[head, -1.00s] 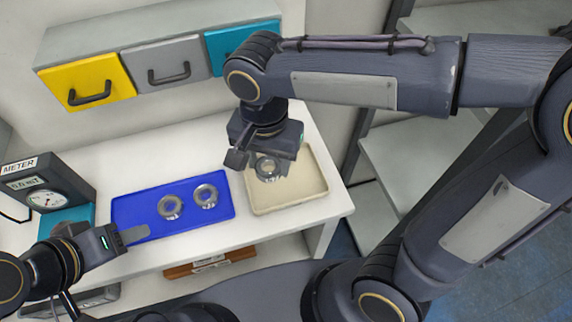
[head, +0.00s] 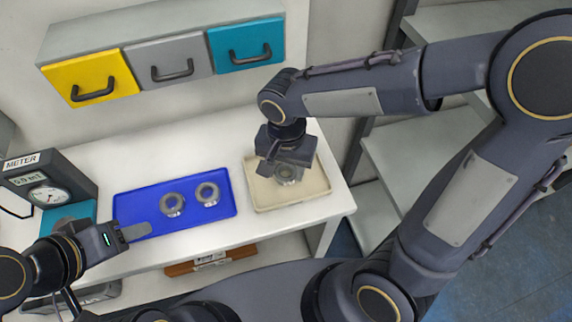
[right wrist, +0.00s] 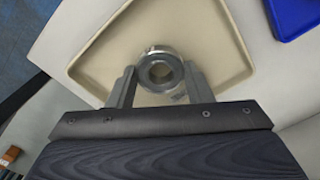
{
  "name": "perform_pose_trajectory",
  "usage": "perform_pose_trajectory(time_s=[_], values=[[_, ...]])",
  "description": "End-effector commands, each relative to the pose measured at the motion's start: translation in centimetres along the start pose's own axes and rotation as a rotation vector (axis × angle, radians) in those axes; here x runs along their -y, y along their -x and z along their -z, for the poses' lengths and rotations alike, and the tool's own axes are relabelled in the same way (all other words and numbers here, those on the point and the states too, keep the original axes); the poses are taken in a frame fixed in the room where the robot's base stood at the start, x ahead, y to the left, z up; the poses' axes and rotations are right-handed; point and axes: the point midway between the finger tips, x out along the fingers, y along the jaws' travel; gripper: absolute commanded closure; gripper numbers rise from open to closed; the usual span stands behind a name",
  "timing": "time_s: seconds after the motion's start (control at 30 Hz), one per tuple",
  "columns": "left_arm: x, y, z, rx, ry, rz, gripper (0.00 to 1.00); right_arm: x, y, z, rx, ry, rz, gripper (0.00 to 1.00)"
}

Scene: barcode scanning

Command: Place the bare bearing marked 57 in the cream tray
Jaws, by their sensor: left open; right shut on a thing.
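A metal ring bearing (head: 289,173) is between the fingers of my right gripper (head: 284,170), over the cream tray (head: 318,190). In the right wrist view the bearing (right wrist: 161,70) sits at the fingertips (right wrist: 158,82), with the cream tray (right wrist: 112,62) behind it. My right gripper is shut on it. I cannot tell whether the bearing touches the tray floor, and no marking on it is readable. My left gripper (head: 130,235) is open and empty at the front left corner of the blue tray.
Two more ring bearings, a left one (head: 172,204) and a right one (head: 207,194), lie in the blue tray (head: 140,205). A meter (head: 45,185) stands at the left. Yellow, grey and blue drawers hang on the wall behind. White table shows between the trays.

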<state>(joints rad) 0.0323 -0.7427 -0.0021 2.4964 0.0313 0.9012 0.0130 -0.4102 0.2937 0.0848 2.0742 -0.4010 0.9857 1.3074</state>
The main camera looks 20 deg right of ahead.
Motion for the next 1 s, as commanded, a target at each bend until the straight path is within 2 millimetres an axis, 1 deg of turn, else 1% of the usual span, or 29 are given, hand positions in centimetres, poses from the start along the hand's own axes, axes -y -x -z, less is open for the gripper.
perform_pose_trajectory(time_s=[0.1,0.13,0.27,0.53,0.63,0.67,0.77,1.0], values=[[0.2,-0.4,-0.2,0.000,0.000,0.000,0.53,0.0,-0.5,0.0,0.000,0.000,0.001,0.84],[0.1,-0.3,-0.1,0.000,0.000,0.000,0.53,0.0,-0.3,0.0,0.000,0.000,0.000,0.50],[0.1,-0.2,-0.1,0.000,0.000,0.000,0.53,0.0,-0.3,0.0,0.000,0.000,0.000,0.33],[0.1,-0.2,-0.1,0.000,0.000,0.000,0.53,0.0,-0.2,0.0,0.000,0.000,0.000,0.32],[-0.1,0.3,0.1,0.000,0.000,0.000,0.53,0.0,0.4,0.0,0.000,0.000,0.000,0.32],[-0.1,0.1,0.1,0.000,0.000,0.000,0.53,0.1,0.5,0.0,-0.001,-0.001,0.002,0.32],[-0.1,0.2,0.1,0.000,0.000,0.000,0.53,0.1,2.1,0.1,-0.004,-0.001,0.006,0.32],[-0.2,0.5,0.3,0.000,0.000,0.000,0.53,0.1,7.4,0.1,-0.004,-0.001,0.006,0.32]])
